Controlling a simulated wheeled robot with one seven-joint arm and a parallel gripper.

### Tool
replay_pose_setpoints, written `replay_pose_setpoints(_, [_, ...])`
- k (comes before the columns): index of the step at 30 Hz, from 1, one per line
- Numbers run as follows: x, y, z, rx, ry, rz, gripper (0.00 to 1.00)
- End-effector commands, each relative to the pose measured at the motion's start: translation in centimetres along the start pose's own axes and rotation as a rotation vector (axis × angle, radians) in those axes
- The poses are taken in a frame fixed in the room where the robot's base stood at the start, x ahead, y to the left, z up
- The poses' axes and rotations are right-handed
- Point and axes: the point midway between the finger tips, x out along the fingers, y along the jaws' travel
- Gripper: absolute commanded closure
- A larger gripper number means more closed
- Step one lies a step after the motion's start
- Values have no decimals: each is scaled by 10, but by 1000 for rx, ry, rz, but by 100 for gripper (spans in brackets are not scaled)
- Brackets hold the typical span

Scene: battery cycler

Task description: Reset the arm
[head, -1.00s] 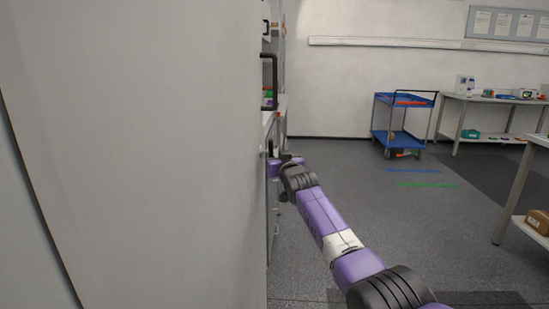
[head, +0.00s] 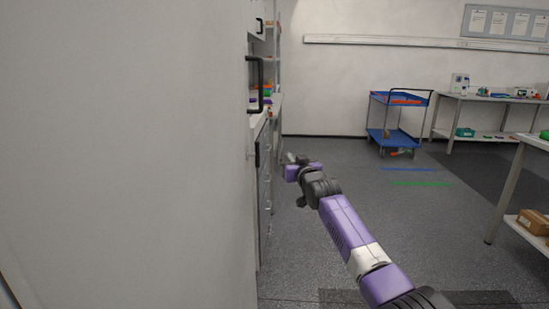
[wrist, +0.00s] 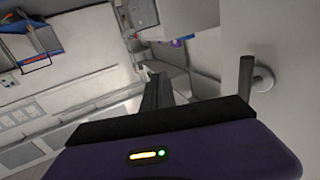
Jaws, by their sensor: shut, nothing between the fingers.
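My arm, purple with black joints, reaches forward from the lower right of the head view. My gripper (head: 288,158) is at its far end, in front of the drawer fronts and above the open floor. In the wrist view the dark fingers (wrist: 157,92) are together with nothing between them. The fingertips are small and partly hard to make out in the head view.
A large pale panel (head: 120,150) fills the left, close to my arm. Beyond it are a black handle (head: 255,85) and drawers (head: 264,190). A blue cart (head: 399,100) stands at the back. A table (head: 510,190) is at right.

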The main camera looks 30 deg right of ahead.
Motion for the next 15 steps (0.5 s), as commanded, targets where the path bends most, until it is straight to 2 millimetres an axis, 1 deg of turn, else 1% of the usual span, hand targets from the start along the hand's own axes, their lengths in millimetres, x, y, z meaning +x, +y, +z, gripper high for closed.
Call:
replay_pose_setpoints(1, [-4, 12, 0, -2, 0, 4, 100])
replay_pose_setpoints(6, [-12, 32, 0, -2, 1, 2, 100])
replay_pose_setpoints(9, [-14, 38, 0, -2, 0, 1, 100])
replay_pose_setpoints(15, [-16, 42, 0, 0, -1, 1, 100])
